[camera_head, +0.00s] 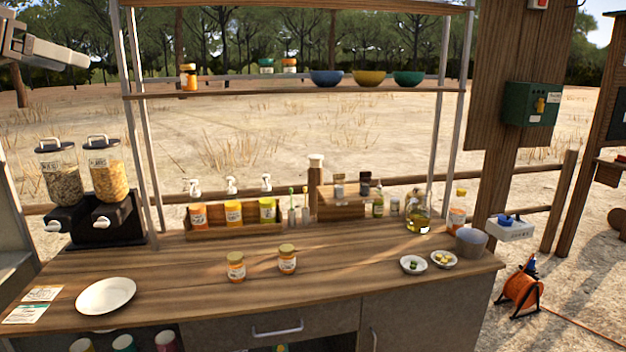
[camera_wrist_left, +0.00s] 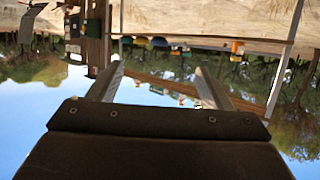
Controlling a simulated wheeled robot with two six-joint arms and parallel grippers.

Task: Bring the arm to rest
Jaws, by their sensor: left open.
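My left gripper (camera_head: 75,58) is raised at the top left of the head view, well above the counter and left of the shelf frame. It also shows in the left wrist view (camera_wrist_left: 158,78), where its two fingers stand apart with nothing between them. That view appears upside down, with sky, trees and the shelf behind the fingers. My right gripper is in neither view.
The wooden counter (camera_head: 180,280) holds two dispensers (camera_head: 107,168), a white plate (camera_head: 106,296), two jars (camera_head: 236,267) and small bowls (camera_head: 414,265). Shelf posts (camera_head: 136,110) stand right of my left gripper. An orange cable reel (camera_head: 521,290) is on the ground.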

